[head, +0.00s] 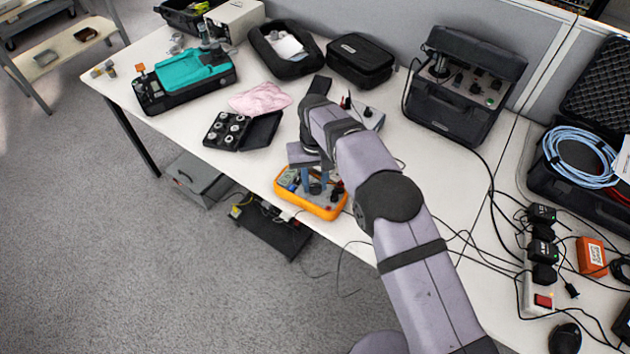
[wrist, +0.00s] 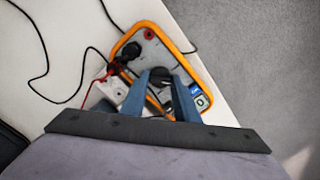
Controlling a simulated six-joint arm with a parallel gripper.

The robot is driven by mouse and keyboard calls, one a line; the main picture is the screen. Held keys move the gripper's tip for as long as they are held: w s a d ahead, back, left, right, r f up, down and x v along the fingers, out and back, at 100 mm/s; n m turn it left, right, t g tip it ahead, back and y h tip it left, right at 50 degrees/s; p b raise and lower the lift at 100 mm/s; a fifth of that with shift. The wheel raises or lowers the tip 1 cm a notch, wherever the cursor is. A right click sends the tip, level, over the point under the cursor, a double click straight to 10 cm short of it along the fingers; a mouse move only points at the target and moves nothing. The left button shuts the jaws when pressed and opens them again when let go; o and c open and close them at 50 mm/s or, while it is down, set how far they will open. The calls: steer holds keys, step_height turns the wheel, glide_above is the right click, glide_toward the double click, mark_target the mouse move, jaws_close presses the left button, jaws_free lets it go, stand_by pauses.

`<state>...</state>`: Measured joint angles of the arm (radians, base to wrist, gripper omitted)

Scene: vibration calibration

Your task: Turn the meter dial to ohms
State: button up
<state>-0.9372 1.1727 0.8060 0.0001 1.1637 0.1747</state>
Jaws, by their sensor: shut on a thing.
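The orange-framed meter (head: 326,211) lies on the white table at its front edge, below my gripper (head: 315,188). In the wrist view the meter (wrist: 133,37) shows a grey face, a red jack and a black plug with a lead. The black dial (wrist: 160,76) sits between the two blue-grey fingertips of my gripper (wrist: 160,80). The fingers are shut on the dial. The dial's markings and pointer cannot be read. A small screen or label (wrist: 202,102) shows at the meter's lower right, partly behind a finger.
A small grey box with leads (head: 369,116) stands behind my arm. An open black case of round pieces (head: 230,130) and a pink cloth (head: 261,98) lie to the left. Cables (head: 480,180) run across the right. The table edge is close beside the meter.

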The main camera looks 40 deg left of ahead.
mark_target(315, 185)
steer(key=o, duration=1.1)
steer(key=shift+r, duration=0.2)
steer(key=shift+r+b, duration=0.75)
steer(key=shift+r, duration=2.8)
steer(key=shift+c, duration=0.2)
